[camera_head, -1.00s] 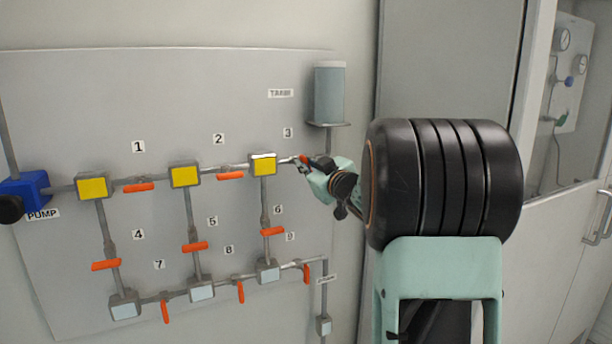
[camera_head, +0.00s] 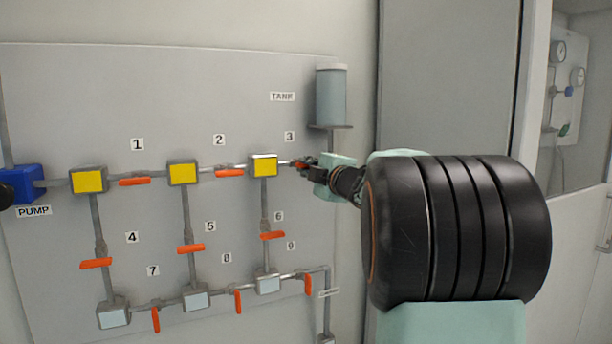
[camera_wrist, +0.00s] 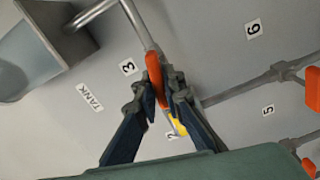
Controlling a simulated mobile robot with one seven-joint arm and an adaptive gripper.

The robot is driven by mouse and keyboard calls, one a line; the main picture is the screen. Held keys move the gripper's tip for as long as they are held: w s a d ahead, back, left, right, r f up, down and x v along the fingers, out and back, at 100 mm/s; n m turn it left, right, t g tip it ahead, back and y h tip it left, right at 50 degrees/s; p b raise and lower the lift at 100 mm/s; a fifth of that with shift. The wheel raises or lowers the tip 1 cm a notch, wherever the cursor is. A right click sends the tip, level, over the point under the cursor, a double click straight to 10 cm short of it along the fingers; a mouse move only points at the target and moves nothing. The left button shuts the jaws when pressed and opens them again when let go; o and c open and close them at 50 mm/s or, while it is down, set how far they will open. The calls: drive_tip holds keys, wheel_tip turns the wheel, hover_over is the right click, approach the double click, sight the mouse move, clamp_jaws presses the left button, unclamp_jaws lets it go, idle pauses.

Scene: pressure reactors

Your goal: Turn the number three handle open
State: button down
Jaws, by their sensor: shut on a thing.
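The grey panel (camera_head: 340,60) carries the pipes and orange handles. The number three handle (camera_head: 299,164) is a small orange lever beside the "3" label, right of the right yellow block (camera_head: 263,165). My gripper (camera_head: 306,165) is at this handle and covers part of it. In the wrist view the orange handle (camera_wrist: 154,72) sits between the two fingers of my gripper (camera_wrist: 161,88), which are shut on it. The handle appears roughly in line with its pipe. The fingers hide part of the valve.
The tank (camera_head: 331,95) stands just above and right of the handle, with its pipe close to my gripper. Handles one (camera_head: 134,182) and two (camera_head: 229,173) lie along the same pipe to the left. Several other orange handles are lower on the panel. A door is at the right.

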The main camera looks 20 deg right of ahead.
drive_tip(key=shift+f+n+b, duration=0.15)
drive_tip(key=shift+n+b, duration=0.45)
drive_tip(key=shift+n, duration=0.5)
drive_tip(key=c, duration=2)
unclamp_jaws()
drive_tip(key=s, duration=1.2)
drive_tip(key=shift+d, duration=0.25)
